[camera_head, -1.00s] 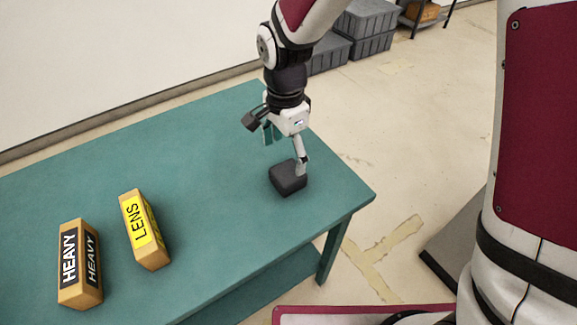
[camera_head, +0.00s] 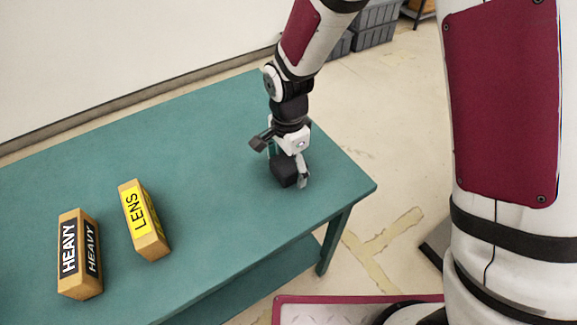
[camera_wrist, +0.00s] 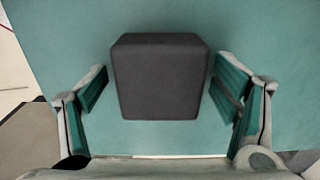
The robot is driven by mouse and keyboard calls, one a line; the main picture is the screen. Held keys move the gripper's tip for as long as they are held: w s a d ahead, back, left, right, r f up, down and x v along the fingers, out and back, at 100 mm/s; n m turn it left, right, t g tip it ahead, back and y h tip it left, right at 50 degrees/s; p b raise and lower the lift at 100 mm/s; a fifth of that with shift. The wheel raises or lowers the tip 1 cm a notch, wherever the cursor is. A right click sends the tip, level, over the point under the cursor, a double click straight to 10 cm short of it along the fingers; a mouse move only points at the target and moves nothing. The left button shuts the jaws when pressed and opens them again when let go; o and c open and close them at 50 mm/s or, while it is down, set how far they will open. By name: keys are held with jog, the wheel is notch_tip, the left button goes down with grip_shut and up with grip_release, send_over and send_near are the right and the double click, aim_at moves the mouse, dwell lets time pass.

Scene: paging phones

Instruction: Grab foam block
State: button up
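The foam block is a dark grey cube (camera_head: 284,169) on the teal table, near its right end. In the wrist view the foam block (camera_wrist: 160,77) sits between the two fingers of my gripper (camera_wrist: 166,92), with teal table showing on both sides of it. My gripper (camera_head: 287,170) points down over the block and is open. In the head view the fingers partly hide the block.
The teal table (camera_head: 205,150) also holds a box marked LENS (camera_head: 139,212) and a box marked HEAVY (camera_head: 78,250), both well left of my gripper. The table's right corner is close to the block. Grey crates (camera_head: 372,28) stand on the floor behind.

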jog(key=c, duration=1)
jog(key=shift+o, duration=0.2)
jog(key=shift+r, duration=0.1)
